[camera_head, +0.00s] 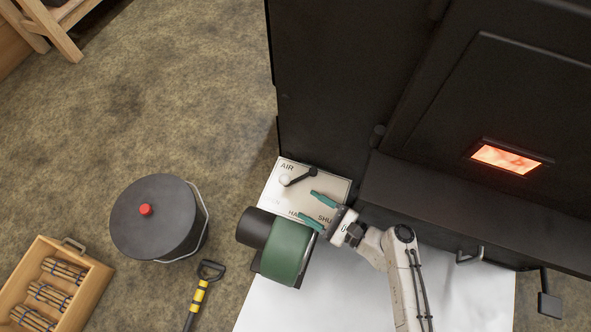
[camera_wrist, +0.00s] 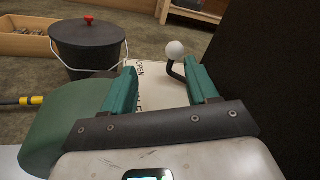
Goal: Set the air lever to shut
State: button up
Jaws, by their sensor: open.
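The air lever (camera_head: 300,177) is a black bar with a white knob (camera_head: 285,180) on a pale plate (camera_head: 343,184) marked AIR. Its knob end points left, toward the OPEN side; the HALF and SHUT labels lie along the lower edge, partly covered by my gripper. My gripper (camera_head: 312,209) is open and empty over the plate, its teal fingers pointing left. In the wrist view the knob (camera_wrist: 175,49) stands beyond the fingertips, nearer the right finger, and appears apart from them. The OPEN label shows between the fingers (camera_wrist: 159,75).
A green blower-like drum (camera_head: 287,250) stands close below my gripper. The black evaporator (camera_head: 335,80) with its glowing window (camera_head: 505,158) rises behind the plate. A lidded black bucket (camera_head: 150,225), a yellow-handled tool (camera_head: 199,295) and a wooden crate (camera_head: 92,290) are at left.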

aim_at(289, 182)
jog(key=shift+w+d+f+m+t+b, duration=0.15)
jog(key=shift+w+f+m+t, duration=0.15)
jog(key=shift+w+m, duration=0.2)
jog(key=shift+w+d+f+m+t+b, duration=0.1)
jog(key=shift+w+f+m+t+b, duration=0.1)
jog(key=shift+w+f+m, duration=0.25)
jog(key=shift+w+a+r, duration=0.2)
jog(key=shift+w, duration=0.2)
jog(key=b+x, duration=0.2)
jog(key=x, duration=0.8)
jog(key=shift+c, duration=0.3)
jog(key=shift+r, duration=0.1)
grip_shut()
